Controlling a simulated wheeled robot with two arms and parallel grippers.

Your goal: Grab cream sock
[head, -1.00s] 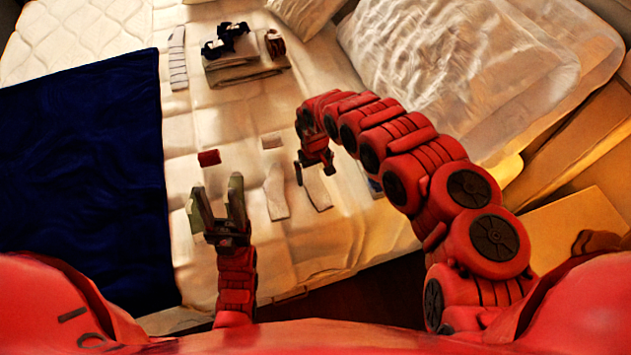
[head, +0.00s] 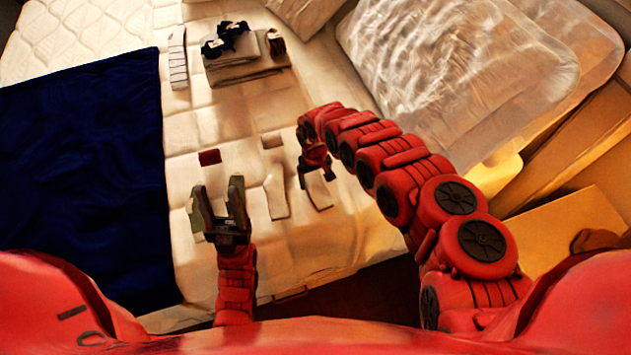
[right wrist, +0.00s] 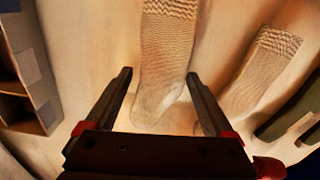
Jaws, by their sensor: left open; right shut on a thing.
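Two cream socks lie side by side on the bed in the head view, the left one (head: 276,197) and the right one (head: 319,192). My right gripper (head: 302,177) is low over the bed at the upper end of the right one. My left gripper (head: 220,190) is open and empty, pointing up the bed.
A dark red folded cloth (head: 209,157) and a small pale cloth (head: 272,141) lie nearby. A navy blanket (head: 80,180) covers the left; pillows (head: 450,70) are at right.

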